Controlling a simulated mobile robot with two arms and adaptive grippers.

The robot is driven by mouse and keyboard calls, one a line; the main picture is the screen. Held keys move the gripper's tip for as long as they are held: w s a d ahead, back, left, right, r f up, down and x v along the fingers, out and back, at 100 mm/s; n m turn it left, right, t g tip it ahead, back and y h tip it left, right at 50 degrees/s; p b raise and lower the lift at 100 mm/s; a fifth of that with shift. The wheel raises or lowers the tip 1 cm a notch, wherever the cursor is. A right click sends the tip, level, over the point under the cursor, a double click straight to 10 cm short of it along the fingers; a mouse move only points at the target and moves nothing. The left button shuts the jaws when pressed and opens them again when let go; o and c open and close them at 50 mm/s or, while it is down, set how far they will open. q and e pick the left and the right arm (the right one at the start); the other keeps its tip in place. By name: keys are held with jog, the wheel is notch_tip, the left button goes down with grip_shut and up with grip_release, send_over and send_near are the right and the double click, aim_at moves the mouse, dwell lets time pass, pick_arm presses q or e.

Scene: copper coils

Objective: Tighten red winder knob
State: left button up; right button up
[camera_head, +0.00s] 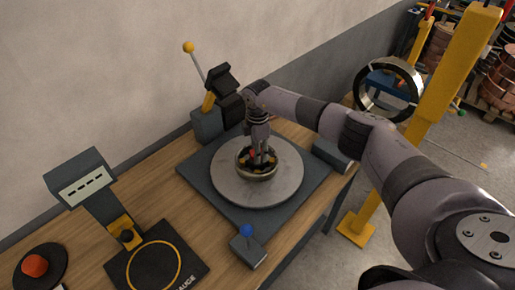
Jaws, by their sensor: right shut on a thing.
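My right gripper (259,158) points down at the middle of the round grey turntable (285,184). Its fingers are inside a dark metallic ring (257,177) at the turntable's centre. A little red of the winder knob (252,154) shows between the fingers; most of the knob is hidden by the gripper. The gripper is shut on this knob. How far the knob is turned cannot be seen. My left gripper is not in view.
The turntable sits on a dark square base on the wooden bench (75,241). A blue-knobbed block (248,250) is at its front and a yellow-tipped lever (188,47) behind. A yellow post (450,85) rises at right.

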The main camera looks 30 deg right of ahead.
jog(key=shift+w, duration=0.1)
dwell(0.4)
jog(key=o, duration=1.1)
jog(key=shift+o, duration=0.2)
jog(key=shift+r, duration=0.1)
notch_tip(320, 180, up, 12)
